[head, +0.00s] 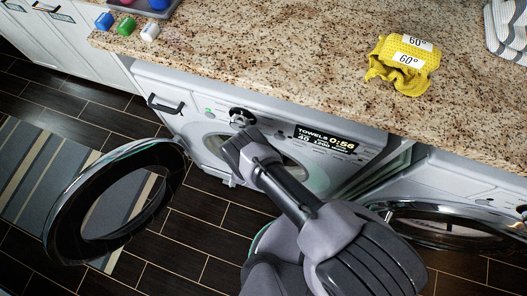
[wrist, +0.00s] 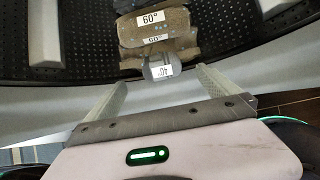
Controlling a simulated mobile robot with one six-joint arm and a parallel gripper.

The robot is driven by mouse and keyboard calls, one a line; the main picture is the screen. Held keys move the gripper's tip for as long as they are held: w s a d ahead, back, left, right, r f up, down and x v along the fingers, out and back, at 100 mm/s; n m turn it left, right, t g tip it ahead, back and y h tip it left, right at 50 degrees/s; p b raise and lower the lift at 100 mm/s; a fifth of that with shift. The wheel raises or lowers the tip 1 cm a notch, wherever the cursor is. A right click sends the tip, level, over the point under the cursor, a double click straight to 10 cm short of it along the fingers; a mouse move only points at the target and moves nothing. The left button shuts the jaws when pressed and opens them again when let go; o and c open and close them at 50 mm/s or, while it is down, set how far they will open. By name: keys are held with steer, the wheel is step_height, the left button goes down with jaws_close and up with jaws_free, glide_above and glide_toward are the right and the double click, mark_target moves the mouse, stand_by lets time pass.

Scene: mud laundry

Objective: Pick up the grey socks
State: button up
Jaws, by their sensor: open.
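In the wrist view, a small grey bundle (wrist: 157,59) with a white tag reading 40 lies inside a dark perforated drum. It looks like the grey socks. My gripper (wrist: 163,80) is open, with its two pale fingers reaching toward the bundle, one on either side of its near end. I cannot tell whether they touch it. A brownish folded cloth (wrist: 150,30) tagged 60° lies just beyond and against the grey bundle. In the head view, my arm reaches to the front-loading washer (head: 185,120); the fingers and socks are hidden there.
The washer's round door (head: 62,215) stands open at left. A second machine (head: 450,175) with an open door is at right. A speckled counter (head: 270,60) overhangs both, carrying a yellow cloth (head: 403,65) tagged 60° and coloured pods (head: 127,25). A striped rug (head: 40,180) lies on the floor.

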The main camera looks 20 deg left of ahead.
steer(key=b+x, duration=0.3)
steer(key=x, duration=0.2)
steer(key=shift+w+f+b, duration=0.1)
steer(key=shift+f+b, duration=0.2)
steer(key=shift+b, duration=0.05)
steer(key=b+x, duration=0.4)
steer(key=shift+d+f+b, duration=0.15)
steer(key=shift+f+b, duration=0.2)
steer(key=shift+f, duration=0.1)
steer(key=shift+w+f, duration=0.1)
steer(key=shift+w, duration=0.1)
steer(key=shift+r, duration=0.3)
steer(key=c, duration=1.6)
